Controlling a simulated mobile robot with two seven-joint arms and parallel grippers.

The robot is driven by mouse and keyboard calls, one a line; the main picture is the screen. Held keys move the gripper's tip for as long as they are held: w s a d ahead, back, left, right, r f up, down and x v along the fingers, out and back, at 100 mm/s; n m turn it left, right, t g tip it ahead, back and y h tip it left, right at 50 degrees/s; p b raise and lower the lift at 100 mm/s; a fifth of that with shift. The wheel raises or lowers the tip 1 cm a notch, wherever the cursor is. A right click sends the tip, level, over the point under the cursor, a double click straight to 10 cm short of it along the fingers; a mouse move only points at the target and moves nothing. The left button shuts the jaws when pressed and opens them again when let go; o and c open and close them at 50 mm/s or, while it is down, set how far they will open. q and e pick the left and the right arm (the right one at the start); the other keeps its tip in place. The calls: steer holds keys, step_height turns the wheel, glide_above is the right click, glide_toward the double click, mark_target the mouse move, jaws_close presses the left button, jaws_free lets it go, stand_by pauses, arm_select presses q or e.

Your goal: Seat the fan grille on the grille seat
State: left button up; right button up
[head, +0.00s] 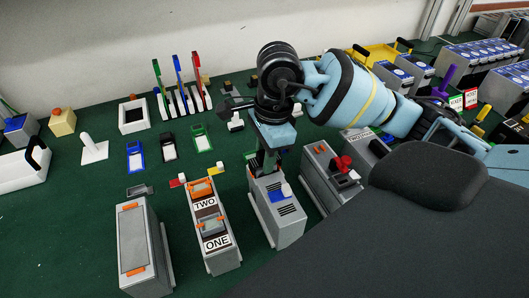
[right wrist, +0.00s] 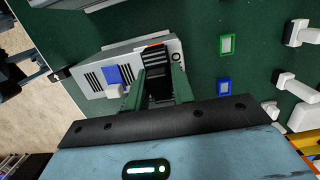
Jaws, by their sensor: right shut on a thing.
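My right gripper (head: 268,163) points down over the far end of a grey slotted box (head: 284,222), the soft starter. In the right wrist view its green fingers (right wrist: 157,92) are shut on a dark slatted piece, which I take to be the fan grille (right wrist: 158,70). The grille is at the end of the soft starter's top (right wrist: 95,75), beside a blue square with a white knob (right wrist: 117,76). The grille seat is hidden under the grille and fingers. I cannot tell whether the grille touches it. My left gripper is not in view.
Grey modules stand on both sides: one labelled TWO and ONE (head: 214,228) to the left, one with a red knob (head: 330,178) to the right. Small blue, black and green frames lie behind. Green mat (head: 60,225) is clear at the left.

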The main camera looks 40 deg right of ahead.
mark_target(262, 153)
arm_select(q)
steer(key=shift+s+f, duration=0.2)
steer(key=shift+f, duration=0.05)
arm_select(e)
steer(key=shift+f, duration=0.35)
stand_by(0.4)
steer(key=o, duration=1.6)
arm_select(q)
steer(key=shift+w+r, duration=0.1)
arm_select(e)
steer(key=shift+r, duration=0.15)
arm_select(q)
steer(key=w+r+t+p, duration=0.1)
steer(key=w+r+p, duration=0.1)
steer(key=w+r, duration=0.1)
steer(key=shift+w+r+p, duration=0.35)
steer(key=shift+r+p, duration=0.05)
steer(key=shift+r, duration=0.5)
arm_select(e)
steer(key=shift+r, duration=3.4)
